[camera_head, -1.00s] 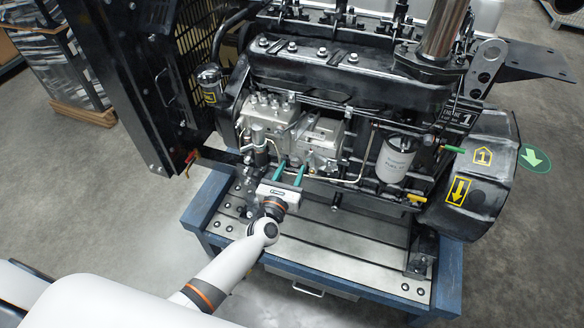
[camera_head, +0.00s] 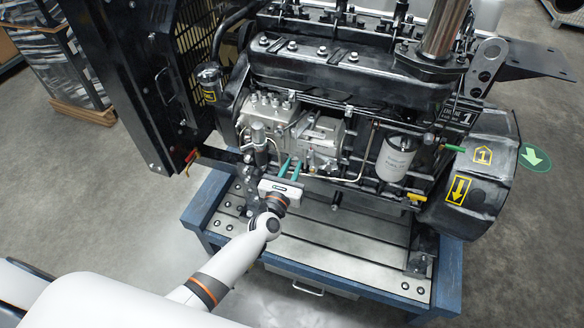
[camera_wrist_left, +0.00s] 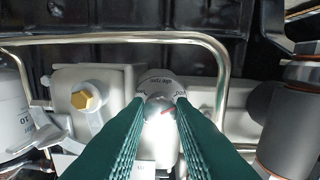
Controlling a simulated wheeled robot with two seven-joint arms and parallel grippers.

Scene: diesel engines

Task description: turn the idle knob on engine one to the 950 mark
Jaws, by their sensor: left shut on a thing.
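Engine one (camera_head: 340,75) stands on a blue-framed stand, with a yellow 1 on its right cover. My left gripper (camera_head: 291,166) reaches its front side, green fingers pointing at the silver pump housing (camera_head: 318,145). In the left wrist view, the small round grey knob (camera_wrist_left: 160,105) sits between the fingertips (camera_wrist_left: 160,110), which are shut on it. My right gripper is not in view.
A metal pipe (camera_wrist_left: 128,36) arches above and beside the knob. A brass bolt (camera_wrist_left: 83,100) is to its left and a dark cylinder (camera_wrist_left: 290,120) to its right. A white filter (camera_head: 396,158) is right of the gripper. The stand's slotted top (camera_head: 330,235) is clear.

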